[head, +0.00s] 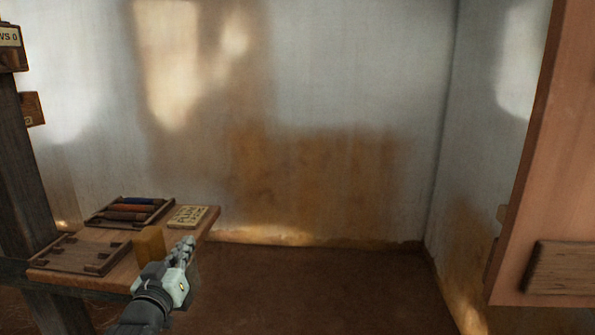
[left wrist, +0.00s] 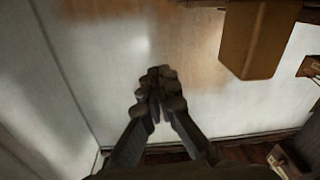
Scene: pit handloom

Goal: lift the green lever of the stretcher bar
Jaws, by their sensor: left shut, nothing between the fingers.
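My left gripper (head: 186,246) shows at the lower left of the head view, in front of the right end of a small wooden table. Its fingers are together with nothing between them. In the left wrist view the closed fingertips (left wrist: 160,78) stand out against the pale wall. I see neither the stretcher bar nor its green lever in either view. My right gripper is not in view.
The wooden table (head: 113,281) holds a tray (head: 92,222) of coloured rolls, a lettered plaque (head: 188,217) and an ochre block (head: 149,242). A dark post (head: 22,185) stands left. A reddish panel (head: 553,150) hangs right. The middle floor (head: 320,290) is clear.

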